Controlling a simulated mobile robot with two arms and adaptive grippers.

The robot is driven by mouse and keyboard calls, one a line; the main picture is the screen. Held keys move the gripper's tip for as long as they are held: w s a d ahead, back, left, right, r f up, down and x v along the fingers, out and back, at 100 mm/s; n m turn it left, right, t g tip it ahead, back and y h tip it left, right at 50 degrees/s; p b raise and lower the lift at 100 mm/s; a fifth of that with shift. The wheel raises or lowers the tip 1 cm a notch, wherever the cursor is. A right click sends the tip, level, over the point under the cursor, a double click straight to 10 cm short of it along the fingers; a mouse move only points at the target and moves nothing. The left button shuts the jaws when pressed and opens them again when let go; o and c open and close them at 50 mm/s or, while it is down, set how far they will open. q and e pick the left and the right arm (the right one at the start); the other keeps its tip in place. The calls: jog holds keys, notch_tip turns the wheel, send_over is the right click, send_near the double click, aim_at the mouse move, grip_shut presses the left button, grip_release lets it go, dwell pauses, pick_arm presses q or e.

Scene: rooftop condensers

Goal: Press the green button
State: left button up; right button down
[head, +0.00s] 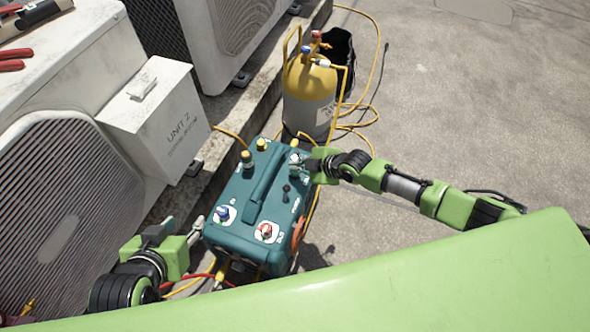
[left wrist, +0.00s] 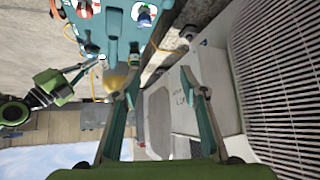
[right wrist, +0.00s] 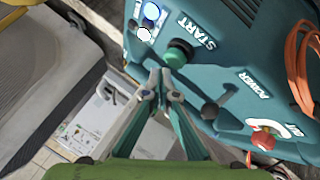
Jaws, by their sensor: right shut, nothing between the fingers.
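The green button (right wrist: 178,52) sits on a dark collar beside the word START on the teal machine (head: 235,233), seen in the right wrist view. My right gripper (right wrist: 161,72) is shut and empty, its tips right beside the button. I cannot tell whether they touch it. In the head view my right gripper (head: 300,166) is over the machine's far right corner and the button is hard to make out there. My left gripper (head: 186,230) is at the machine's near left side. The left wrist view shows its fingers (left wrist: 163,92) spread apart with nothing between them.
A black lever (right wrist: 211,110) and a red-and-white knob (right wrist: 263,138) are near the button. A yellow gas cylinder (head: 308,95) with hoses stands behind the machine. Condenser units, one with a box (head: 158,118) marked UNIT 2, line the left. The concrete at right is clear.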

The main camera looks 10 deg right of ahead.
aim_at(296, 172)
jog(key=shift+r, duration=0.1)
